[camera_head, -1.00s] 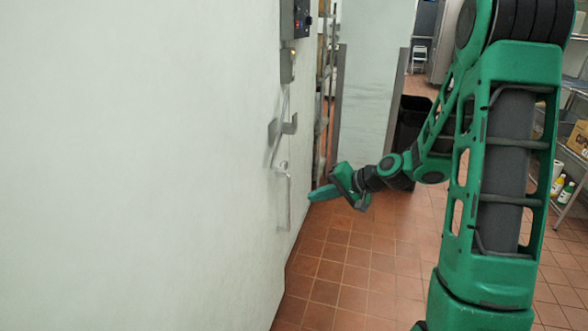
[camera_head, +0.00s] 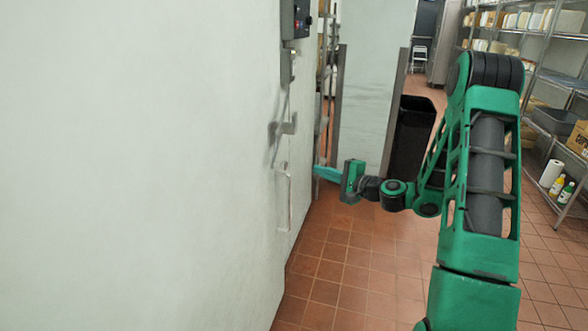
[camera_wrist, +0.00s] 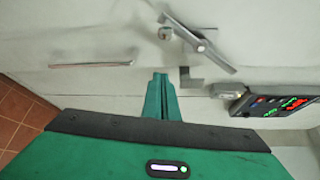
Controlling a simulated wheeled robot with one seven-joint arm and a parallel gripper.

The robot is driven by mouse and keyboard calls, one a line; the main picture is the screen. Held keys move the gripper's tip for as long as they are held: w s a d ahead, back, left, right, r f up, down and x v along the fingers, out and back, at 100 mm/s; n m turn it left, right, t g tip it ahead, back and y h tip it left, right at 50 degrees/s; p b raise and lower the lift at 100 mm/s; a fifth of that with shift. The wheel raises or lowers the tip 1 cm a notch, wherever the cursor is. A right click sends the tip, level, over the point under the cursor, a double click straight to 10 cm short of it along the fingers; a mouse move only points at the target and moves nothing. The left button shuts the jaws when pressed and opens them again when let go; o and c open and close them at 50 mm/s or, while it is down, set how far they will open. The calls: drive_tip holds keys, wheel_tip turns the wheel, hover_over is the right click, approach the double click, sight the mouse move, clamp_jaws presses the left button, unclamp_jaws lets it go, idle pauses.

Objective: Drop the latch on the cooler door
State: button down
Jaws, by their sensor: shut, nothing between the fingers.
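The white cooler door (camera_head: 140,180) fills the left of the head view. Near its right edge are a metal latch bar (camera_head: 276,145), a bracket (camera_head: 290,126) and an upright handle (camera_head: 289,200) below. In the wrist view the latch bar (camera_wrist: 200,44) lies slanted, with the bracket (camera_wrist: 190,78) close by and the handle (camera_wrist: 92,64) to the left. My gripper (camera_head: 318,172) is shut and empty, just right of the handle's upper part in the head view. In the wrist view my gripper (camera_wrist: 160,78) points toward the door, left of the bracket; contact cannot be told.
A control box (camera_head: 296,18) with lit buttons is above the latch; it also shows in the wrist view (camera_wrist: 275,103). A black bin (camera_head: 408,140) stands behind my arm. Shelves (camera_head: 555,80) line the right. The tiled floor (camera_head: 345,260) before the door is clear.

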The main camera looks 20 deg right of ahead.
drive_tip(key=shift+w, duration=0.1)
drive_tip(key=w+a, duration=0.6)
drive_tip(key=a, duration=0.1)
drive_tip(key=shift+w, duration=0.15)
idle(0.5)
drive_tip(key=shift+d, duration=0.25)
drive_tip(key=shift+a, duration=0.1)
